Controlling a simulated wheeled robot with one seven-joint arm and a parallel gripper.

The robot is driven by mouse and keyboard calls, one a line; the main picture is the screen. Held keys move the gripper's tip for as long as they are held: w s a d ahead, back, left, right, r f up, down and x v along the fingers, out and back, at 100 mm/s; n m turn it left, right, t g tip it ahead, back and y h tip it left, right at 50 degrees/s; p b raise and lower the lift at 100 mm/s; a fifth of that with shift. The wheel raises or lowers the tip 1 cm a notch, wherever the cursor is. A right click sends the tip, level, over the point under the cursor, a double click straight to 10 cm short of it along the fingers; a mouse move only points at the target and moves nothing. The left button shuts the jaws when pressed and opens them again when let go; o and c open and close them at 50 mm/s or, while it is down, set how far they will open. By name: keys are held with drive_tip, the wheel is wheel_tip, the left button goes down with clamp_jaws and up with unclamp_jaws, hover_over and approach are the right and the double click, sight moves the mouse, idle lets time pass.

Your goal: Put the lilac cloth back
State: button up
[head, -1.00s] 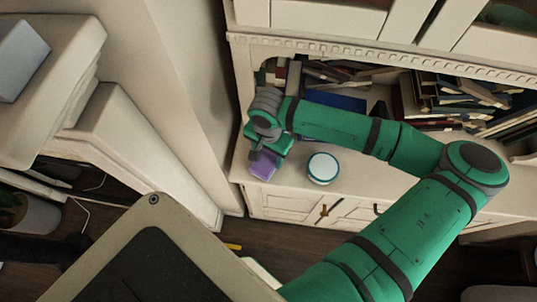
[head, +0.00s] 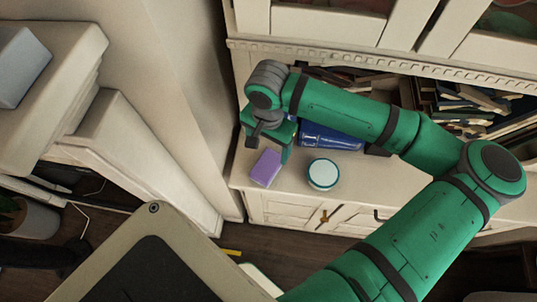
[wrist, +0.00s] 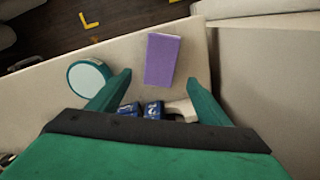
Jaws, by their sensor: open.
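The lilac cloth (head: 265,168) is a small folded purple block lying on the cabinet's cream top, near its left front corner. In the wrist view the cloth (wrist: 161,60) lies beyond my fingertips, between their lines and apart from both. My gripper (head: 268,142) is open and empty, just behind and above the cloth in the head view. In the wrist view the two green fingers of my gripper (wrist: 158,88) are spread wide.
A round teal-rimmed tin with a pale lid (head: 323,173) stands right of the cloth. Several books (head: 465,100) fill the shelf at right. The cabinet's front edge is close to the cloth.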

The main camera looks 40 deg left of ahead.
drive_tip(key=shift+r, duration=1.5)
